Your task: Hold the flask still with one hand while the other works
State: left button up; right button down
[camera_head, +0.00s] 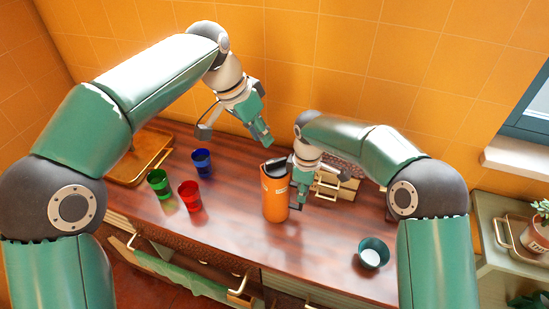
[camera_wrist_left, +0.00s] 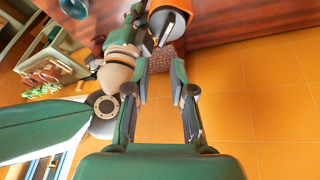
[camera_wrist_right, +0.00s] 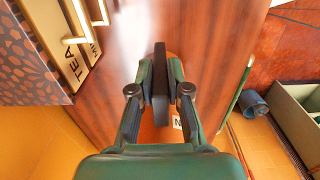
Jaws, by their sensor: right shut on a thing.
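The orange flask (camera_head: 275,200) with a dark top stands upright on the wooden counter, near its middle. My right gripper (camera_head: 297,184) is at the flask's right side. In the right wrist view its fingers (camera_wrist_right: 161,78) close on a dark upright strip, seemingly the flask's handle, with orange flask (camera_wrist_right: 150,131) and part of a label behind. My left gripper (camera_head: 236,136) is open and empty, above and behind the flask to the left. In the left wrist view its fingers (camera_wrist_left: 160,76) are apart, with the flask (camera_wrist_left: 172,8) at the top edge.
Green (camera_head: 158,184), red (camera_head: 189,196) and blue (camera_head: 202,162) cups stand left of the flask. A brass-coloured tray (camera_head: 143,158) lies at the far left. A teal cup (camera_head: 373,253) is at the right. A tea box (camera_wrist_right: 84,55) is behind my right gripper. The front middle is clear.

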aim_at(276, 160)
pick_arm(q)
jog(key=w+d+f+m, duration=0.1)
jog(key=f, duration=0.2)
jog(key=d+f+m, duration=0.1)
jog(key=f, duration=0.3)
jog(key=w+d+f+m, duration=0.1)
jog(key=f, duration=0.2)
jog(key=shift+w+f, duration=0.3)
grip_shut()
